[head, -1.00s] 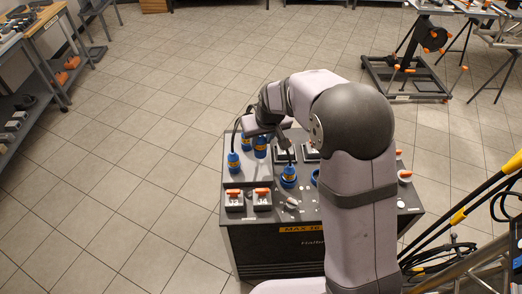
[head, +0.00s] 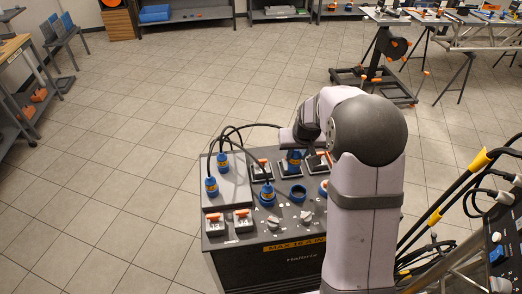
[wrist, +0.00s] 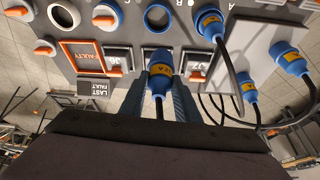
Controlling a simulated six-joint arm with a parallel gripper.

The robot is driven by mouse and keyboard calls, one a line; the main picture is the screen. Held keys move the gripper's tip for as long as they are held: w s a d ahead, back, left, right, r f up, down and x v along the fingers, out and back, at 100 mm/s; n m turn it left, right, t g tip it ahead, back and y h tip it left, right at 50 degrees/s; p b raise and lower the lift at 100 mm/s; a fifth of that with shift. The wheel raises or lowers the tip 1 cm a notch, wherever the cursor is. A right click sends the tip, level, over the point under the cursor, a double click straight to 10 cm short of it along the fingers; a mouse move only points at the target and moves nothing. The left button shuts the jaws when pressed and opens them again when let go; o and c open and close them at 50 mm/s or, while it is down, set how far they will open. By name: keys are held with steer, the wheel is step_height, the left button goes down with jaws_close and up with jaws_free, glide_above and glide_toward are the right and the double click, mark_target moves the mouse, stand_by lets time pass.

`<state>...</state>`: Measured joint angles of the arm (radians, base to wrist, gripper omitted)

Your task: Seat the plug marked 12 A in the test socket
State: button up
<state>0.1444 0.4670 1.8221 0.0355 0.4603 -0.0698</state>
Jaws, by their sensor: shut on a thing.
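My gripper (wrist: 168,84) is shut on a blue plug (wrist: 161,64) with a yellow label; its cable trails back toward the wrist. The label is too small to read surely. In the head view this held plug (head: 294,156) is over the far part of the panel, behind an empty blue-ringed socket (head: 298,192). That socket also shows ahead of the plug in the wrist view (wrist: 157,17), apart from it. Another blue plug (head: 267,194) stands in a panel socket. Two more, a nearer one (head: 211,186) and a farther one (head: 222,161), stand on the pale plate at left.
Loose black cables loop above the plate.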

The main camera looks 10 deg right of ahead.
steer(key=s+d+f+m+h+p, duration=0.1)
steer(key=s+d+f+m, duration=0.2)
steer(key=d, duration=1)
steer(key=s+d+f+m+h+p, duration=0.1)
steer(key=s+d+m, duration=0.3)
steer(key=d, duration=0.9)
steer(key=w+a+r+n+y, duration=0.1)
steer(key=n, duration=0.2)
steer(key=w+a+r+n+y, duration=0.1)
steer(key=n, duration=0.3)
steer(key=w+r+n+y, duration=0.1)
steer(key=n, duration=0.3)
steer(key=shift+a+r+y, duration=0.1)
steer(key=shift+a+y, duration=0.2)
steer(key=shift+a, duration=0.1)
step_height(320, 180, down, 6)
steer(key=b, duration=0.4)
steer(key=shift+f, duration=0.2)
steer(key=shift+b, duration=0.85)
